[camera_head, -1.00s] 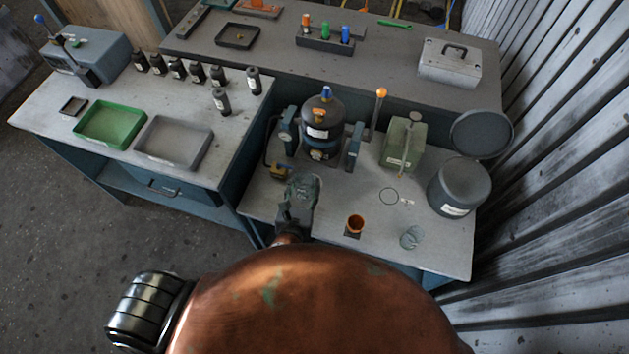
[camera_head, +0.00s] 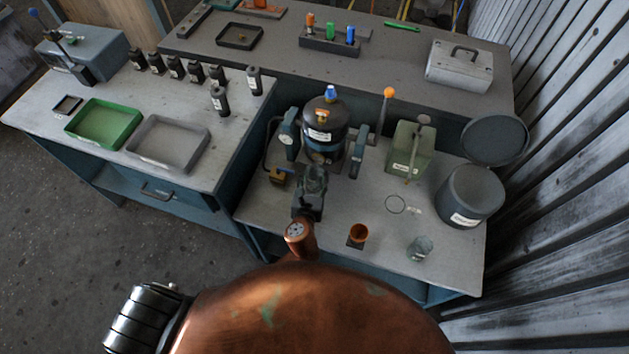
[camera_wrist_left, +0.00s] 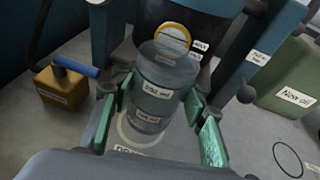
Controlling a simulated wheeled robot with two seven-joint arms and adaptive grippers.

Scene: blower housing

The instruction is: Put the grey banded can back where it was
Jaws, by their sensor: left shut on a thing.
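The grey can (camera_wrist_left: 152,95) is in the left wrist view, with a darker band and small white labels. My left gripper (camera_head: 314,182) is shut on it, with green-padded fingers on both sides (camera_wrist_left: 163,108). The can looks roughly upright, in front of the dark blower housing (camera_head: 325,122). A pale ring mark (camera_wrist_left: 128,138) with a label shows on the bench around the can's lower end. I cannot tell whether the can touches the bench. In the head view the gripper mostly hides the can. My right gripper is not in view.
The green oil container (camera_head: 408,150) and large grey bin (camera_head: 470,195) stand at right. An empty dark ring (camera_head: 396,204) is marked on the bench. A brass block (camera_wrist_left: 65,85) sits left of the gripper.

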